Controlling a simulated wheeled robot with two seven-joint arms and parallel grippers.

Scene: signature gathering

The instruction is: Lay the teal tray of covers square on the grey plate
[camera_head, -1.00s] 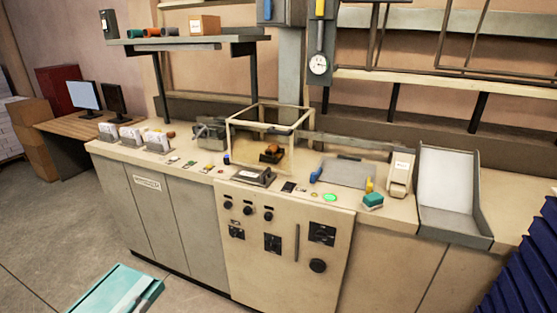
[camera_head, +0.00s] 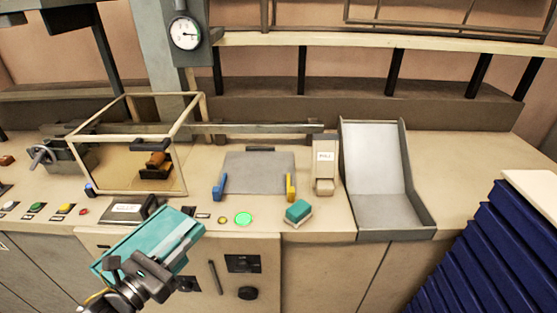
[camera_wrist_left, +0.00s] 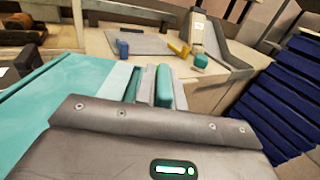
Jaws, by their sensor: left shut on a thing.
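The teal tray (camera_head: 130,245) is in my left gripper (camera_head: 128,272), which is shut on its near edge. The tray hangs tilted in front of the bench's front edge, with pale covers (camera_head: 180,245) along its right side. It also fills the left of the left wrist view (camera_wrist_left: 60,90). The grey plate (camera_head: 260,172) lies on the bench top, up and to the right of the tray and apart from it. A blue block (camera_head: 219,187) and a yellow block (camera_head: 291,187) stand at its front corners. My right gripper is not in view.
A glass-sided frame box (camera_head: 150,165) stands left of the plate. A dark device (camera_head: 130,210) and a lit green button (camera_head: 243,219) lie along the front. A teal sponge-like block (camera_head: 298,211), a beige dispenser (camera_head: 324,170) and a grey chute (camera_head: 385,180) stand right.

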